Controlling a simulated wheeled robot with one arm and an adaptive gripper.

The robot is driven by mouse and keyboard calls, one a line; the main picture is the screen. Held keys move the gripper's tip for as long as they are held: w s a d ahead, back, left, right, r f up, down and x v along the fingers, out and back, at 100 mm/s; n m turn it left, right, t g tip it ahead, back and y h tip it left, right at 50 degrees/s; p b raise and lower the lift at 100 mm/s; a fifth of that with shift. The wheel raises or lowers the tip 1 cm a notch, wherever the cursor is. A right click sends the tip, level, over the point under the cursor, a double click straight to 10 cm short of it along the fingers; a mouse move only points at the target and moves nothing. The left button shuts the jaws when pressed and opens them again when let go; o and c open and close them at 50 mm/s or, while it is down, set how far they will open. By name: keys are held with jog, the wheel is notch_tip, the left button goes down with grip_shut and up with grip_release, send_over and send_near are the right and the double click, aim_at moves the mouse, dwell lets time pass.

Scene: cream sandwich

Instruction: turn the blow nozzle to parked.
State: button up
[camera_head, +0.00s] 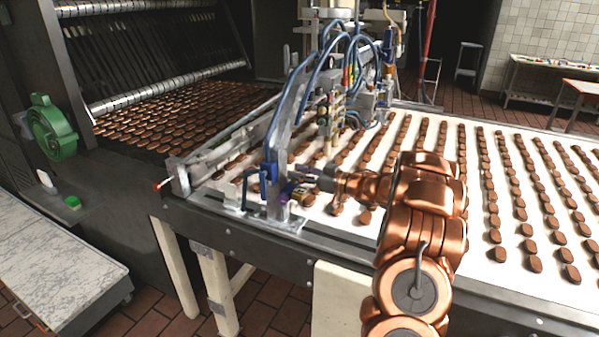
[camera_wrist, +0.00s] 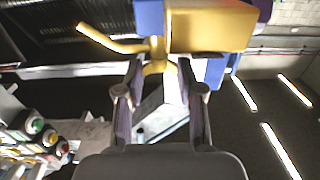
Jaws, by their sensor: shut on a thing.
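A yellow bent piece, which looks like the blow nozzle (camera_wrist: 157,50), shows in the wrist view. A thin curved arm of it reaches to the upper left, beside a larger yellow block (camera_wrist: 208,26) with blue parts. My gripper (camera_wrist: 160,66) has its fingers either side of the piece's lower stem and is shut on it. In the head view my gripper (camera_head: 308,186) is at the conveyor's near edge, by the metal bracket with blue parts. The nozzle is small there and partly hidden by the fingers, so I cannot tell its exact angle.
A white conveyor belt (camera_head: 480,258) carries rows of brown biscuits. A frame with blue hoses (camera_head: 315,70) stands over it, close to my gripper. A green motor (camera_head: 52,127) is at the left, and a marble-topped table (camera_head: 45,262) is at the lower left.

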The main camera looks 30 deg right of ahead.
jog(key=o, duration=0.9)
jog(key=shift+d+r, duration=0.15)
jog(key=shift+d, duration=0.15)
jog(key=shift+o, duration=1.3)
jog(key=shift+a, duration=0.15)
jog(key=v, duration=1.2)
jog(key=shift+a, duration=0.1)
